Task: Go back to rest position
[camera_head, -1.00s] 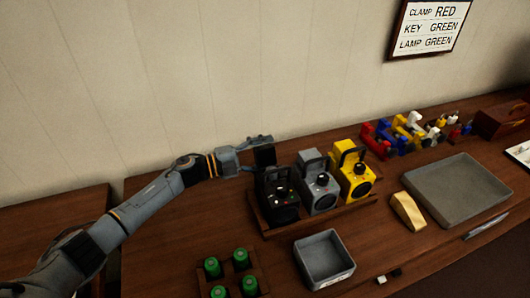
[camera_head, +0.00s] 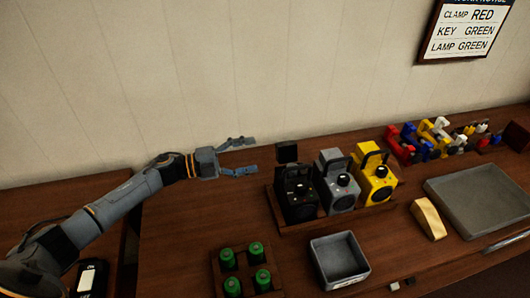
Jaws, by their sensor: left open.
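My left gripper (camera_head: 246,157) is open and empty, with its two fingers spread apart. It is above the table, left of and apart from the black lamp (camera_head: 297,194). A dark square block (camera_head: 287,151) shows just behind the top of the black lamp. A grey lamp (camera_head: 337,182) and a yellow lamp (camera_head: 376,180) stand to its right in the same wooden tray (camera_head: 335,217). My right gripper is out of view.
A wooden holder with green cylinders (camera_head: 244,268) and a grey bin (camera_head: 339,260) are in front. A yellow wedge-shaped block (camera_head: 428,219), a large grey tray (camera_head: 480,195) and coloured clamps (camera_head: 425,141) are at right. A sign (camera_head: 459,32) hangs on the wall.

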